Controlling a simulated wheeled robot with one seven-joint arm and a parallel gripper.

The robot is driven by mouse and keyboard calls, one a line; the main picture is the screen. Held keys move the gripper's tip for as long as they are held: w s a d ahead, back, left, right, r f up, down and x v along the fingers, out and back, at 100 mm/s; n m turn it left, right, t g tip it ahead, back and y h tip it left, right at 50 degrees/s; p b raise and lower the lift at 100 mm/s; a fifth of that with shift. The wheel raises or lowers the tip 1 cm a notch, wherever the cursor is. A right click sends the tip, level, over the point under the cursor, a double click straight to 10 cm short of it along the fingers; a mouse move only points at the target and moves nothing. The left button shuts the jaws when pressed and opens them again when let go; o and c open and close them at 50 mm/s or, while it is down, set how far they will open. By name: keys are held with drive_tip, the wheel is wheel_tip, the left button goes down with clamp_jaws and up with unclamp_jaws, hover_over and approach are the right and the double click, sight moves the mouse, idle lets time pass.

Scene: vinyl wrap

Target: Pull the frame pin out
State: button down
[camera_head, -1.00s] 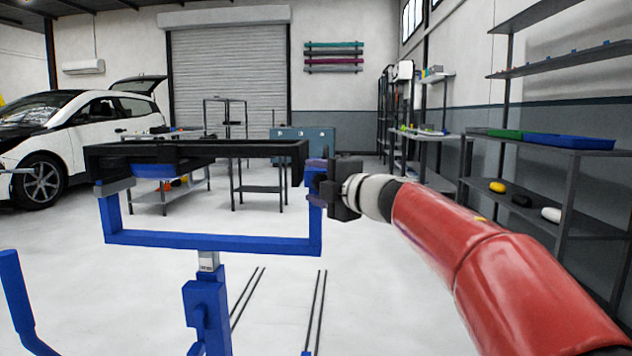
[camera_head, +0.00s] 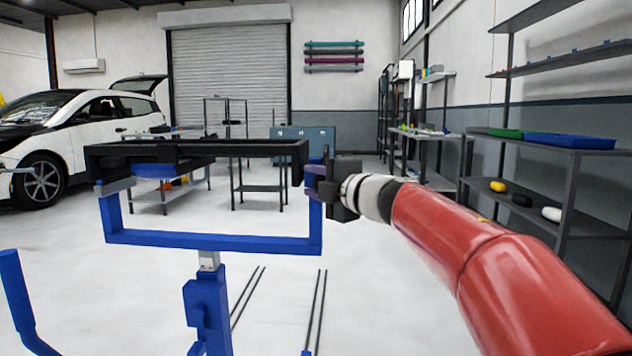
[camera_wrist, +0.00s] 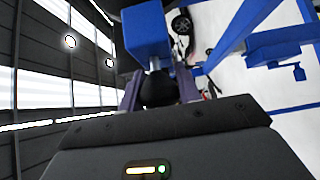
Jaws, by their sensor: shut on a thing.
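A blue frame (camera_head: 210,241) on a post carries a dark rectangular panel (camera_head: 230,150). My gripper (camera_head: 315,180) is at the frame's right upright, at the end of my red arm. In the wrist view my gripper (camera_wrist: 158,92) has its two purple-grey fingers shut on a black round knob, the frame pin (camera_wrist: 157,88). The pin sits in front of a blue block (camera_wrist: 147,35) of the frame, with a short grey shaft between them. How deep the shaft sits in the block is hidden.
Another blue bent bar (camera_head: 22,305) stands at lower left. Shelves (camera_head: 540,140) with trays and small items line the right side. A white car (camera_head: 75,140) stands at the left. The floor around the frame's post is mostly clear.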

drive_tip(key=shift+s+f, duration=0.1)
drive_tip(key=shift+s, duration=0.75)
drive_tip(key=c, duration=1)
unclamp_jaws()
drive_tip(key=shift+s, duration=0.1)
drive_tip(key=v, duration=0.7)
drive_tip(key=shift+s+d, duration=0.25)
drive_tip(key=shift+s, duration=0.05)
